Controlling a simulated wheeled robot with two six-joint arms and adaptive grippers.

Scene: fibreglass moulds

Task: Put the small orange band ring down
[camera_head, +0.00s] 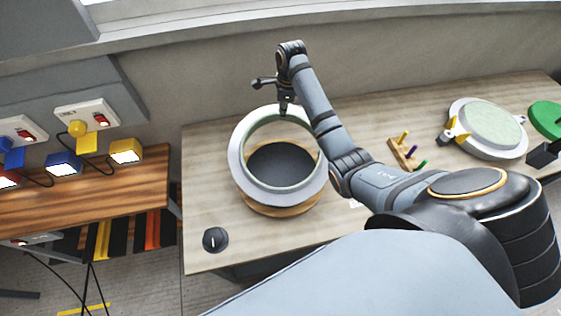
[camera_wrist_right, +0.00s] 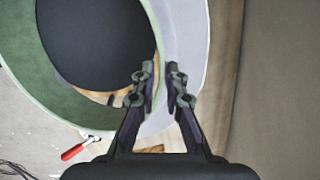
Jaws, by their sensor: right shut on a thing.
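A ring (camera_head: 237,168), pale grey outside and pale green inside, is over a round wooden base with a black disc (camera_head: 280,166) on the table. I see no orange band on it. My right gripper (camera_head: 285,105) points down at the ring's far rim. In the right wrist view the fingers (camera_wrist_right: 160,88) are shut on the wall of the ring (camera_wrist_right: 190,40), one on each side. The black disc shows through the ring's opening. I cannot tell whether the ring touches the base. My left gripper is out of view.
A black knob (camera_head: 215,239) is at the table's near left corner. A wooden peg rack (camera_head: 404,156), a round pale-green-topped mould (camera_head: 490,127) and a green disc (camera_head: 547,119) are to the right. A wall stands behind. The wrist view shows a red-handled tool (camera_wrist_right: 74,151).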

